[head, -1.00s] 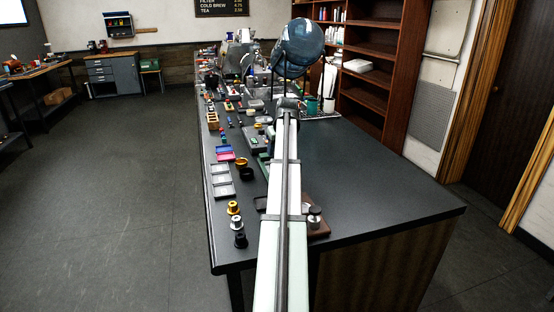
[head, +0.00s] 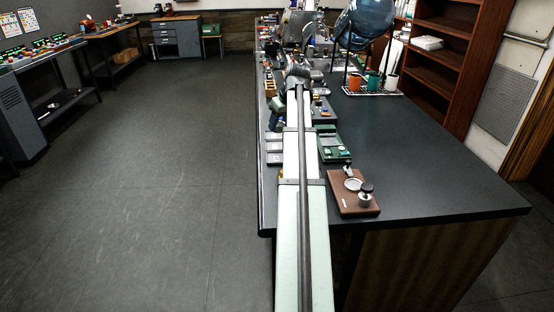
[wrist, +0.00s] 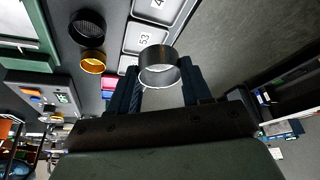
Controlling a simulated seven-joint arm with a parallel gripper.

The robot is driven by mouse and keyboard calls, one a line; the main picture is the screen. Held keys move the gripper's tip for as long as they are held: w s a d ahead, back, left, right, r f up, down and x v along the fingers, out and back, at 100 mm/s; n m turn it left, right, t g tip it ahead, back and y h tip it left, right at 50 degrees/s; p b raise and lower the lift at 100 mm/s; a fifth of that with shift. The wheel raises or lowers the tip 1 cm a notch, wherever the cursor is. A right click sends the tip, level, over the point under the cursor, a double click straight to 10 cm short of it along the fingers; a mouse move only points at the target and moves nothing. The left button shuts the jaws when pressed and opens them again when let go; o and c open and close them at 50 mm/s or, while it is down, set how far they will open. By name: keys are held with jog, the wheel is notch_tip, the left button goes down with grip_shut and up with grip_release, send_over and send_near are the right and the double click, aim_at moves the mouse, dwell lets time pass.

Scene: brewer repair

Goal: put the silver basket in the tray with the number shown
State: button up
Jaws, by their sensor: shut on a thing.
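The silver basket (wrist: 158,62) is a short open metal ring in the wrist view. My gripper (wrist: 160,80) is shut on it, with a dark finger on either side. Pale numbered trays lie in a row beyond the basket: one reads 53 (wrist: 144,38), and another tray (wrist: 157,7) is cut off at the top edge. A third tray is partly hidden by the basket and a finger. In the head view the pale trays (head: 274,148) show left of my arm, at the counter's left edge. The basket cannot be made out there.
A black basket (wrist: 87,27) and a gold basket (wrist: 93,61) stand beside the trays. A grey box (wrist: 42,94) with a small green display is near them; its digits are unreadable. A brown tamping board (head: 353,192) sits right of my arm.

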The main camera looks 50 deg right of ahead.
jog(key=shift+s+a+f+n, duration=0.2)
jog(key=shift+s+a+n, duration=0.15)
jog(key=shift+a+n, duration=0.25)
jog(key=shift+a+n+y, duration=0.3)
jog(key=shift+n+y, duration=0.1)
jog(key=shift+n, duration=0.1)
jog(key=shift+f, duration=5.05)
jog(key=shift+f, duration=0.15)
jog(key=o, duration=0.8)
jog(key=shift+o, duration=0.2)
jog(key=v, duration=1.2)
